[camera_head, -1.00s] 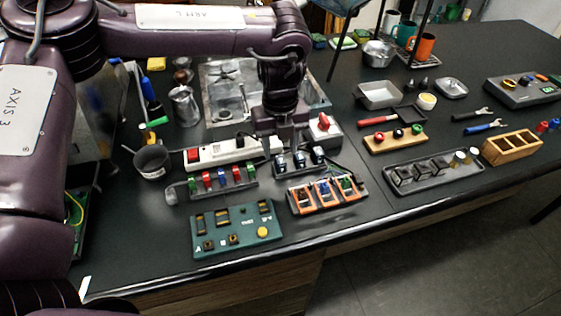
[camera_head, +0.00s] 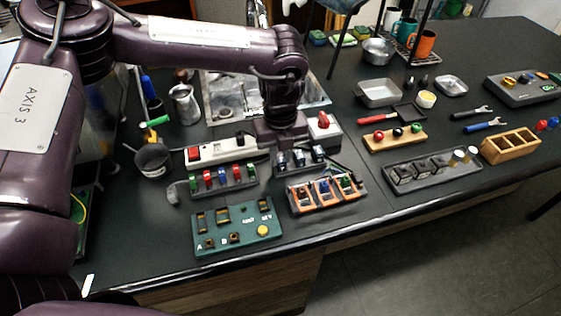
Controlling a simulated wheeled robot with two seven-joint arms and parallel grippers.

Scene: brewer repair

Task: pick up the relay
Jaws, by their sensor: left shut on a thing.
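A small dark rack (camera_head: 306,168) near the middle of the bench holds a row of dark blocks with pale tops, which look like relays. My left gripper (camera_head: 282,152) points down at the left end of this row. It is shut on the leftmost block, the relay (camera_head: 282,161), which still sits at its place in the rack. The fingers and the wrist hide much of the relay's top. My right gripper is not in view.
A white power strip (camera_head: 222,151) and a rack of coloured fuses (camera_head: 222,179) lie left of the gripper. An orange terminal block (camera_head: 326,193) and a green board (camera_head: 237,228) are in front. A red-knobbed switch box (camera_head: 323,127) stands close behind on the right.

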